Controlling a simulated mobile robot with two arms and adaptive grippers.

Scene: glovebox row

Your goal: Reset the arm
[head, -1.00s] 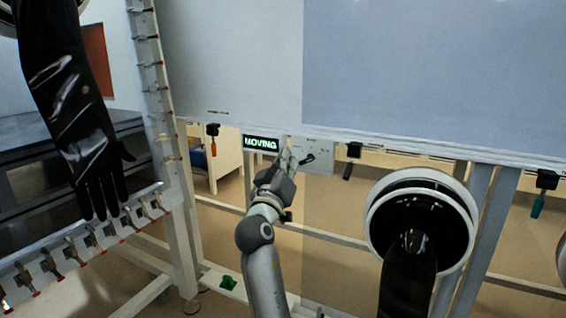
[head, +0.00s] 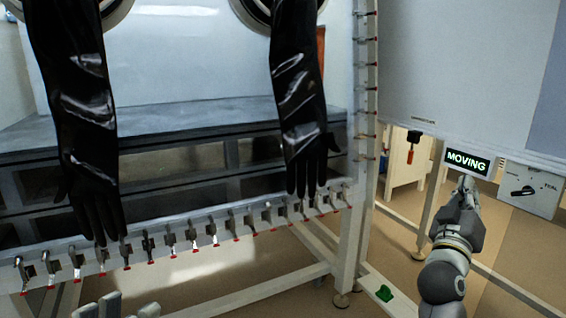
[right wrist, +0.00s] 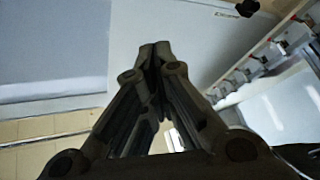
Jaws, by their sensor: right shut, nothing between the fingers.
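My right gripper (head: 466,186) is shut and empty. The panel has a dark rotary knob (head: 523,191). Pale grey rounded parts (head: 110,304) rise at the lower left edge of the head view; they may be my left gripper, but too little shows to tell its state.
Two long black gloves (head: 300,110) hang from round ports at the left. Below them runs a rail with several red-tipped clamps (head: 193,238). A white post (head: 359,150) stands between this bench and the panel.

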